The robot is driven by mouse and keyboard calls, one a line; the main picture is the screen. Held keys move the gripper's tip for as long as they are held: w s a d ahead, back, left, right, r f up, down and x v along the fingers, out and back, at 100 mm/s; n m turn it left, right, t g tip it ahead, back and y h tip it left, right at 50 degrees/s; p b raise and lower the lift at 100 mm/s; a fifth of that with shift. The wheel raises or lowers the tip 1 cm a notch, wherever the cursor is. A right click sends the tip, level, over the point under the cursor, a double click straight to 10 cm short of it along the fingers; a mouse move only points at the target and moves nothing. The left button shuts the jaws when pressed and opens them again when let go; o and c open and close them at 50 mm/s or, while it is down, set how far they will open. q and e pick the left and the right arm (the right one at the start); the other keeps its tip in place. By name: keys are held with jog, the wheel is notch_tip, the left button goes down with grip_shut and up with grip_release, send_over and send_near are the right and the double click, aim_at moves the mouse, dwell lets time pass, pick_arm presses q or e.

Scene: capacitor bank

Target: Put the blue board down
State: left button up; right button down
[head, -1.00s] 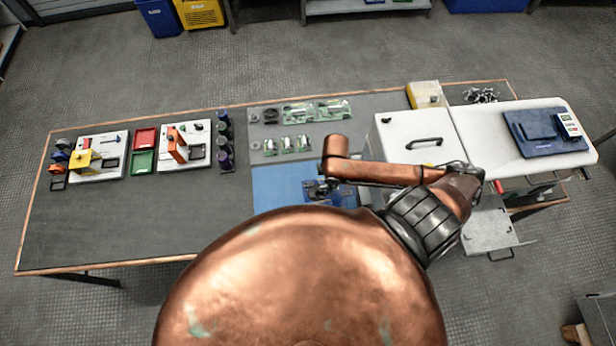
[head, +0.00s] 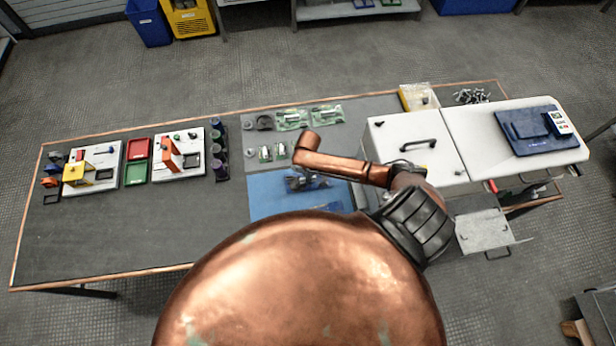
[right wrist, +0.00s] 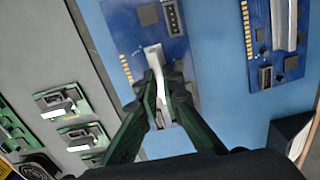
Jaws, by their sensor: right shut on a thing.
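In the right wrist view a blue board (right wrist: 141,22) with gold contacts and a white part along its middle lies between my fingers. My right gripper (right wrist: 163,100) is shut on this white part. In the head view my right gripper (head: 302,183) is over the light blue mat (head: 268,202), with the board mostly hidden by the gripper and arm. The mat also shows in the right wrist view (right wrist: 222,110). I cannot tell whether the board touches the mat. My left gripper is not in view.
A second blue board (right wrist: 263,40) lies at the right in the wrist view. Green boards (right wrist: 62,101) lie on the grey surface beside the mat. A white case (head: 405,150) stands right of the mat. The dark table (head: 100,235) is clear at front left.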

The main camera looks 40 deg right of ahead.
jog(key=shift+f, duration=0.25)
jog(key=shift+f, duration=0.1)
jog(key=c, duration=2.1)
grip_release()
notch_tip(320, 180, up, 12)
